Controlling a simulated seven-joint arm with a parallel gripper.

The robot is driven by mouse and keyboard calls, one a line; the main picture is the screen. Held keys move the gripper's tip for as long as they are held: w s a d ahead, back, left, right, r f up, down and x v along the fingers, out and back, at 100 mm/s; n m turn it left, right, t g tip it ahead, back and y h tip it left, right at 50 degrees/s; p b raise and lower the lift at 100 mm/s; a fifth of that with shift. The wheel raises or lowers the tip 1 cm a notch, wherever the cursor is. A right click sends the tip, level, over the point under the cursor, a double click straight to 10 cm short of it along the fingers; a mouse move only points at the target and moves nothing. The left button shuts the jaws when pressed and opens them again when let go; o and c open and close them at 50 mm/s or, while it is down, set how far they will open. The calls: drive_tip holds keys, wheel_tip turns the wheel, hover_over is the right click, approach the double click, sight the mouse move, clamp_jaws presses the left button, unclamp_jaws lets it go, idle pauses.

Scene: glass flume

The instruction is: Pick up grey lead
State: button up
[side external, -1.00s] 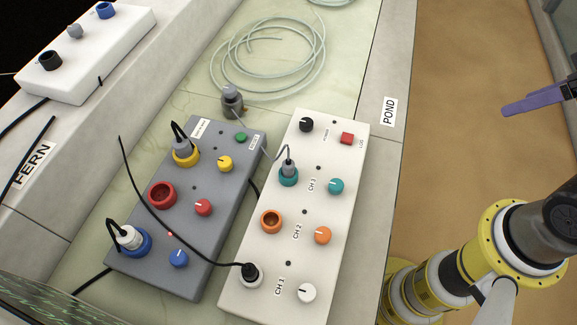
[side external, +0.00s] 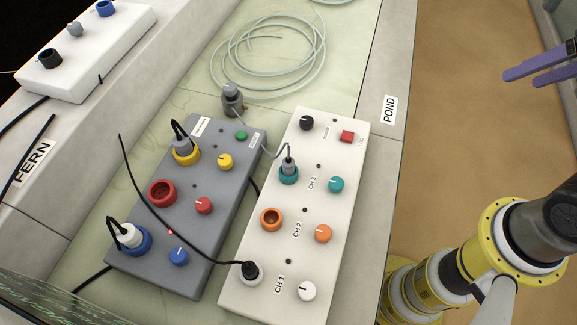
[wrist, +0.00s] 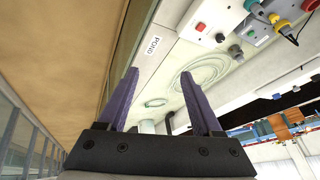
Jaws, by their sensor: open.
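A thin grey lead (side external: 268,153) runs from a grey cylindrical fitting (side external: 232,99) to a grey plug (side external: 288,166) in the teal socket by CH 3 on the white box (side external: 338,235). Another grey plug (side external: 184,145), with a black cable, sits in the yellow socket of the dark grey box (side external: 205,240). My gripper (side external: 519,79) is at the right edge of the side view, over the sandy floor, far from the lead. In the wrist view my gripper's (wrist: 159,75) purple fingers are apart and empty. The lead itself is too small to make out there.
A black lead (side external: 180,238) arcs over the dark grey box into the CH 1 socket. A pale hose coil (side external: 268,88) lies behind the boxes. A white box (side external: 85,50) stands at the upper left. The POND ledge (side external: 390,75) is bare.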

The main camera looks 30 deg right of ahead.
drive_tip(key=w+a+r+m+g, duration=0.1)
drive_tip(key=w+a+r+m, duration=0.3)
drive_tip(key=w, duration=0.4)
drive_tip(key=g, duration=0.5)
hover_over(288, 161)
wheel_tip(288, 161, down, 16)
wheel_tip(288, 161, down, 13)
drive_tip(key=shift+f, duration=0.15)
clamp_jaws()
